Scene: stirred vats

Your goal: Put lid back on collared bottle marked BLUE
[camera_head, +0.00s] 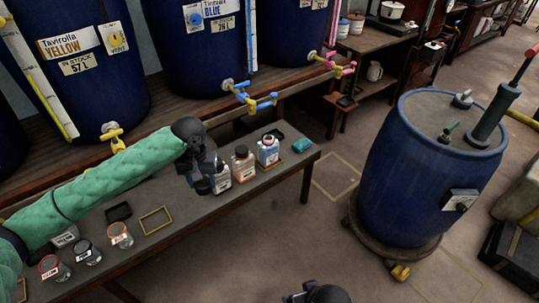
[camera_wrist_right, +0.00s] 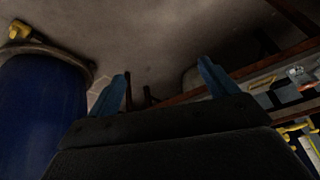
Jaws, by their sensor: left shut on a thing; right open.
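My left gripper (camera_head: 207,172) is over the bench, low beside the bottles, shut on a small dark thing that looks like a lid (camera_head: 203,187); the fingers partly hide it. Three bottles stand in a row on the bench: a pale one (camera_head: 221,180) right by the gripper, one with an orange-brown top (camera_head: 243,167), and one with a red ring and a blue-and-red label (camera_head: 268,153). Their small labels are too small to read surely. My right gripper (camera_wrist_right: 165,88) is open and empty in the right wrist view, away from the bottles.
A teal item (camera_head: 301,145) lies at the bench's right end. A black tray (camera_head: 118,212), a yellow frame (camera_head: 155,220) and several jars (camera_head: 120,238) occupy the left part. Large blue vats with taps (camera_head: 250,98) stand behind. A blue barrel (camera_head: 420,180) stands right, beyond open floor.

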